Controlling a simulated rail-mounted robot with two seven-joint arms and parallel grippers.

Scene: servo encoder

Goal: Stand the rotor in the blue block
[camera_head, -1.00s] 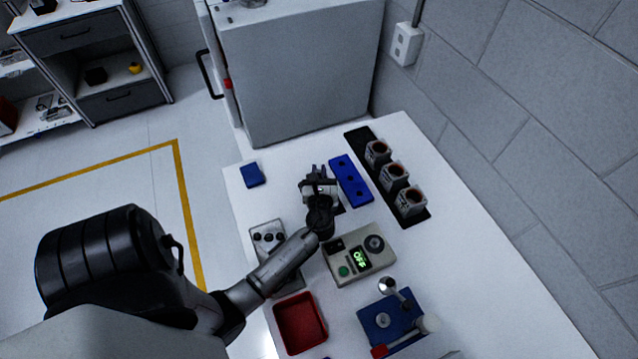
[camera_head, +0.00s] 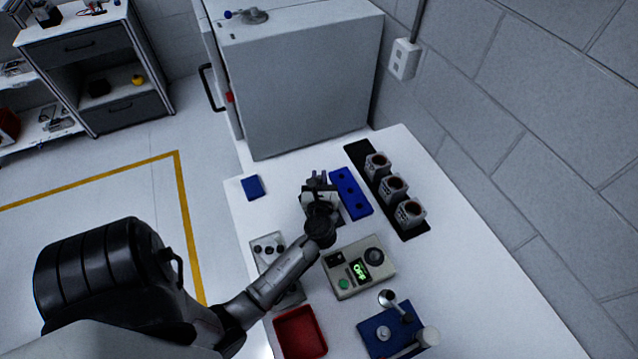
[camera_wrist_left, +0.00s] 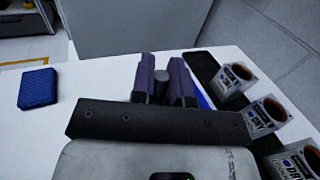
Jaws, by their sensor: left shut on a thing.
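The blue block (camera_head: 351,193), a long bar with a row of holes in its top, lies on the white table. My left gripper (camera_head: 318,178) is just left of the block, pointing down at the table. In the left wrist view its two dark fingers (camera_wrist_left: 163,84) are shut on a small grey cylindrical piece (camera_wrist_left: 161,83), which looks like the rotor. The rotor's lower end is hidden, and I cannot tell whether it touches anything. A sliver of the blue block (camera_wrist_left: 204,98) shows right of the fingers. My right gripper is not in view.
Right of the block, a black tray (camera_head: 413,235) holds three grey cups (camera_head: 394,187). A blue pad (camera_head: 252,187) lies left. Nearer are a control box (camera_head: 343,283), a grey box with knobs (camera_head: 268,247), a red tray (camera_head: 300,333) and a blue fixture (camera_head: 377,328).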

